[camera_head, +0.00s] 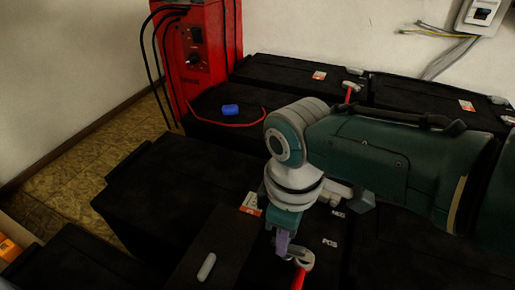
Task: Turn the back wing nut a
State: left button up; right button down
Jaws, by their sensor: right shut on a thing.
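My right gripper (282,244) reaches in from the right and points down at a battery terminal near the bottom middle. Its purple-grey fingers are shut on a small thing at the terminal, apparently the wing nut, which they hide. A grey cable clamp (301,258) with a red cable sits right beside the fingertips, near the "POS" label on the black battery. How far the nut is turned cannot be seen. My left gripper is not in view.
Black batteries stand in rows. Another terminal with a red cable (351,90) is farther back. A red charger (197,60) with black cables stands at the back left. A blue object (231,109) lies on a battery. A grey-white bar (206,267) lies front left. Tiled floor (75,190) is free at left.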

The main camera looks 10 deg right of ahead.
dwell(0.5)
jog(key=c, duration=0.9)
grip_release()
notch_tip(320, 180, up, 10)
jog(key=p, duration=0.5)
jog(key=shift+p, duration=0.4)
